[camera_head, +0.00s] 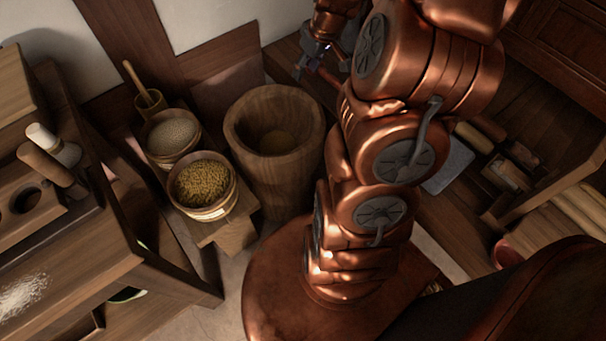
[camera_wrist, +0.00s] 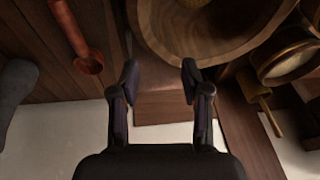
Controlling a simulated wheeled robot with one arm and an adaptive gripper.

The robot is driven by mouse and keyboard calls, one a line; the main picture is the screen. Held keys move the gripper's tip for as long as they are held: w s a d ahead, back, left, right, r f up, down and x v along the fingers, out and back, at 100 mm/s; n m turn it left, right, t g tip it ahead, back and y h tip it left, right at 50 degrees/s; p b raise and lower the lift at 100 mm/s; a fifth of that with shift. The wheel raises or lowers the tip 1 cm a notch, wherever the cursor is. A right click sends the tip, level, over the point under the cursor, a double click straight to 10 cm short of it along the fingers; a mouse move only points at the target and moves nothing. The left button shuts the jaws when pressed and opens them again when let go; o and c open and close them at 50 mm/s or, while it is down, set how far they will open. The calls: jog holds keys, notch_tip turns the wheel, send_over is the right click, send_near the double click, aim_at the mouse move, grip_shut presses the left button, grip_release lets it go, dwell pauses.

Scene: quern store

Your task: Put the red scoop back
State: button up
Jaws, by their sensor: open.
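The red scoop (camera_wrist: 76,32) shows in the wrist view at the upper left, its round bowl end toward the picture's middle. It lies on dark wooden boards, and its handle runs out of the top edge. In the head view my gripper (camera_head: 313,63) is small, near the back wall and beyond the wooden mortar.
A big wooden mortar (camera_head: 232,131) stands left of my arm; its rim (camera_wrist: 150,40) is close ahead of the fingers. Two grain tubs (camera_head: 153,149) (camera_head: 178,203) stand on a low bench. A dark rounded object (camera_wrist: 14,88) lies far left.

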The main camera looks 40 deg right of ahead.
jog(key=s+a+r+g, duration=0.2)
jog(key=s+a, duration=0.2)
jog(key=a, duration=0.4)
jog(key=s+a+r+g, duration=0.15)
jog(key=s+a, duration=0.25)
jog(key=a, duration=0.4)
jog(key=s+a+r+g, duration=0.1)
jog(key=s+a, duration=0.3)
jog(key=s, duration=0.5)
jog(key=s+a+r+g+h, duration=0.1)
jog(key=s+a, duration=0.3)
jog(key=s, duration=0.6)
jog(key=shift+s+r+g+h, duration=0.2)
jog(key=shift+g+h, duration=0.1)
jog(key=shift+g, duration=0.45)
notch_tip(320, 180, up, 34)
jog(key=w+t+p, duration=0.1)
jog(key=t+p, duration=0.1)
jog(key=p, duration=3)
jog(key=shift+w+d+m, duration=0.2)
jog(key=shift+w+m, duration=0.1)
jog(key=shift+w, duration=0.05)
